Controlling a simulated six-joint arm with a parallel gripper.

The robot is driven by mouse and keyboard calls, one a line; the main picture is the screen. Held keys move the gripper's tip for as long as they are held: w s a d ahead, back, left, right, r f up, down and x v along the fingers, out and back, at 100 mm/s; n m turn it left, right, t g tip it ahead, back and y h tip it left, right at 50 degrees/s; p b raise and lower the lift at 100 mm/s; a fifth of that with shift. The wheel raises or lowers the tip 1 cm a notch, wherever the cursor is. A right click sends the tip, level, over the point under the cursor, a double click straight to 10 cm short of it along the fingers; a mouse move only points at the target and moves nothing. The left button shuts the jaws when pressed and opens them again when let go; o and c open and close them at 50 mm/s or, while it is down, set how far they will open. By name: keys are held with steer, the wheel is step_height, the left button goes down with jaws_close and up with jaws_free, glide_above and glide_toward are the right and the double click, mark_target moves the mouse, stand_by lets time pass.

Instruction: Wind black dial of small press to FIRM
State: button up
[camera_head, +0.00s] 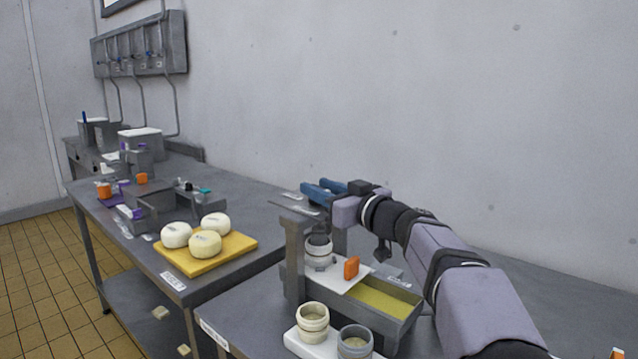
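The small press appears to be the grey frame (295,250) at the front of the near bench, with a crossbeam on top. A pale mould (319,257) with a dark piece on it stands under the beam. My gripper (314,189) reaches in from the right, just above the beam, with its blue fingers pointing left. The fingers look spread apart, and I see nothing between them. I cannot make out the black dial or its FIRM mark; the gripper may hide them. Whether the fingers touch the press I cannot tell.
Two cups (313,320) (355,342) stand in front. Several cheeses lie on a yellow board (232,254) on the left table. The wall is close behind.

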steer(key=shift+w+a, duration=0.15)
steer(key=shift+w, duration=0.05)
jaws_close()
steer(key=shift+f+b, duration=0.2)
steer(key=shift+b, duration=0.4)
